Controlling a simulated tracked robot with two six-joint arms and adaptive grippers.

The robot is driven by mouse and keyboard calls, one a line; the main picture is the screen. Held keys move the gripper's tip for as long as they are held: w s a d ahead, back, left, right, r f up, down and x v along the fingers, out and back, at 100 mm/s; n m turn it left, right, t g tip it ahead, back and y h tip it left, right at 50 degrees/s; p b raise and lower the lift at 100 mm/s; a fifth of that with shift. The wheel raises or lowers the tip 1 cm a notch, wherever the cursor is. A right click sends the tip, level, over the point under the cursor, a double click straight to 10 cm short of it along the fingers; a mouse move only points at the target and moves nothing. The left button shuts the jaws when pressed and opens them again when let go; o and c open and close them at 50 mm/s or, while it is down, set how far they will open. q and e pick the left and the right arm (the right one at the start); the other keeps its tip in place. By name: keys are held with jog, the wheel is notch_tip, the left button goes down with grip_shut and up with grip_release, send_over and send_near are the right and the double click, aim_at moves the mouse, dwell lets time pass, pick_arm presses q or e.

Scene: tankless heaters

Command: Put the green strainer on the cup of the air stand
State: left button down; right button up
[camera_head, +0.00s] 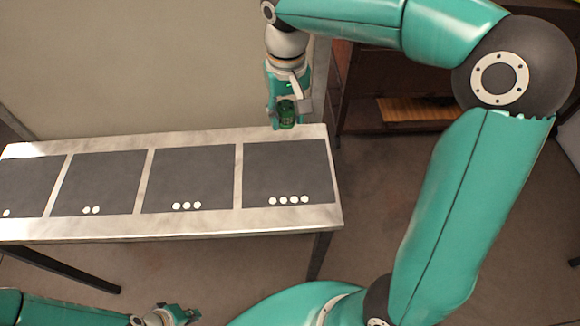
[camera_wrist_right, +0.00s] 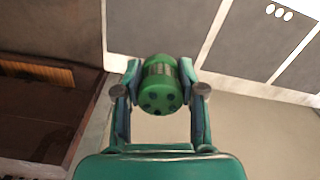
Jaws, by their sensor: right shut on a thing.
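The green strainer (camera_head: 287,115) is a small green cylinder held above the far right edge of the table. In the right wrist view the strainer (camera_wrist_right: 160,97) has dark holes in its near end and a tan ribbed band. My right gripper (camera_head: 289,108) is shut on it, with one finger on each side in the right wrist view (camera_wrist_right: 160,82). My left gripper (camera_head: 182,315) is low in the head view, in front of the table and away from the strainer; its jaw opening is unclear. No air stand or cup shows in either view.
A long pale table (camera_head: 200,225) carries several dark square panels marked with white dots; the rightmost panel (camera_head: 287,170) is bare apart from its dots. A brown wooden shelf unit (camera_head: 362,85) stands behind right. A beige wall (camera_head: 130,60) rises behind the table.

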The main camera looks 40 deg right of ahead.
aim_at(287, 172)
notch_tip(287, 172, down, 18)
jog(key=shift+f, duration=0.2)
dwell(0.4)
jog(key=shift+f+b, duration=0.15)
jog(key=shift+b, duration=0.15)
jog(key=o, duration=1.2)
jog(key=shift+c, duration=0.2)
